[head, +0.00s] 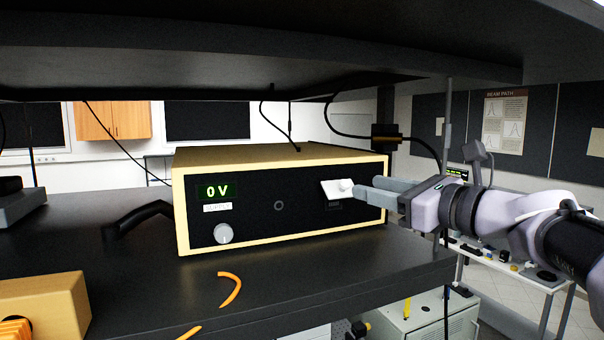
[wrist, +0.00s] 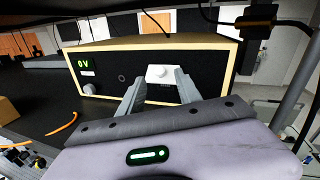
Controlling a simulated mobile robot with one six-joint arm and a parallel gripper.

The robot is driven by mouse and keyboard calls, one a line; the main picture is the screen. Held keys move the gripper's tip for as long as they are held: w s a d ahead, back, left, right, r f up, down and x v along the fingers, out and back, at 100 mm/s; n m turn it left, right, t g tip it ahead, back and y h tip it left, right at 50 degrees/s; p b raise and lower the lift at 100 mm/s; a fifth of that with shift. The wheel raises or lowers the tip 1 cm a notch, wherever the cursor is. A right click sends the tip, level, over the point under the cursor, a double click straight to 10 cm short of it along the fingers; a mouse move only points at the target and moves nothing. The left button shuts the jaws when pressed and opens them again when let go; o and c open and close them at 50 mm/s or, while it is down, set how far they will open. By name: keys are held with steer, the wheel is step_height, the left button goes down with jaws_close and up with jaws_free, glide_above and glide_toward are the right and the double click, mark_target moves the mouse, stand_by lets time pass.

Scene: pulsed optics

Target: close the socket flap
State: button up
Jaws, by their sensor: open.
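The socket flap (head: 337,189) is a small white plate with a round knob, on the right part of the black front of the supply box (head: 280,158). It stands out tilted from the panel, raised above a dark socket (head: 334,205). In the wrist view the flap (wrist: 160,74) shows between and beyond the fingertips. My gripper (head: 366,190) is open and empty, with its fingers pointing at the panel just right of the flap in the head view. I cannot tell whether a fingertip touches the flap.
The box front also has a display reading 0 V (head: 217,191), a round knob (head: 223,233) and a small round port (head: 279,205). An orange cable piece (head: 231,289) lies on the dark shelf. Another shelf (head: 250,72) hangs close above. A post (head: 447,130) stands at the right.

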mark_target(346, 182)
steer(key=p+x, duration=0.1)
steer(key=x, duration=0.5)
steer(key=shift+w+a, duration=0.1)
steer(key=shift+a, duration=0.05)
jaws_close()
